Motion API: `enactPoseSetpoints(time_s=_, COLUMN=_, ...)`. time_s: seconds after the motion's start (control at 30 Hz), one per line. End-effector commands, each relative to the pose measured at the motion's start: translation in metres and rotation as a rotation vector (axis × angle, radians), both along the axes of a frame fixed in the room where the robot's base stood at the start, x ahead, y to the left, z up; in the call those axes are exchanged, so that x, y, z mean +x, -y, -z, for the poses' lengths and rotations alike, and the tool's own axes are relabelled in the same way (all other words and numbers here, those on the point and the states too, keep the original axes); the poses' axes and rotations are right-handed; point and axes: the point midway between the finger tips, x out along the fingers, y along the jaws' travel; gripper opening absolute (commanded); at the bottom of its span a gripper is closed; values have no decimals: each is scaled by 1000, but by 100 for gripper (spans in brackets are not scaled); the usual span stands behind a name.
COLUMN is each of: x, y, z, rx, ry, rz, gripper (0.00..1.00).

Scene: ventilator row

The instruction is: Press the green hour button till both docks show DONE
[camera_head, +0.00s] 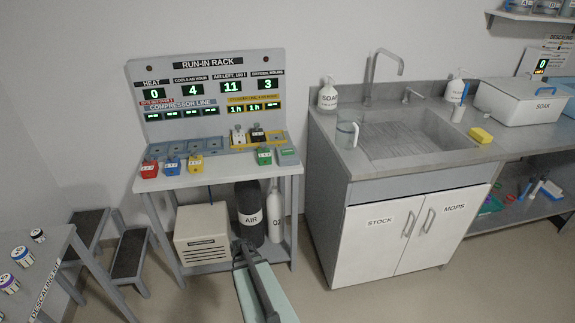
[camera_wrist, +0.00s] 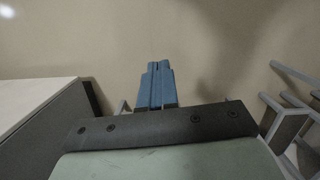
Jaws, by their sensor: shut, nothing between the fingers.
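The run-in rack (camera_head: 205,68) stands against the wall in the head view. A green block (camera_head: 264,156) sits at the front right of its shelf; I cannot tell whether it is the hour button. A grey-green block (camera_head: 287,155) is beside it. Two small units, one pale (camera_head: 238,135) and one dark (camera_head: 258,134), stand in the yellow-framed section. The displays (camera_head: 236,109) above them show 1h and 1h; the smaller readouts beside are not clear. My gripper (camera_wrist: 158,66) is shut and empty, its blue fingers together, low in front of the rack and apart from the blocks.
Red (camera_head: 149,169), blue (camera_head: 172,165) and yellow (camera_head: 196,162) blocks line the shelf's front left. A beige box (camera_head: 202,235), an AIR cylinder (camera_head: 249,205) and an O2 cylinder (camera_head: 274,210) stand below. The sink cabinet (camera_head: 385,245) is right; step stools (camera_head: 131,255) are left.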

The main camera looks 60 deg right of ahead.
Motion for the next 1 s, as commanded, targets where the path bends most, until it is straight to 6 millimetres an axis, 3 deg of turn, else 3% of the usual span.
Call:
enactPoseSetpoints(time_s=0.03, x=7, y=19, z=-7, rx=-11, ry=20, rz=26, gripper=0)
enactPoseSetpoints(time_s=0.57, x=40, y=187, z=-102, rx=-107, ry=220, rz=259, gripper=0)
enactPoseSetpoints(time_s=1.0, x=43, y=324, z=-210, rx=-185, ry=405, rz=412, gripper=0)
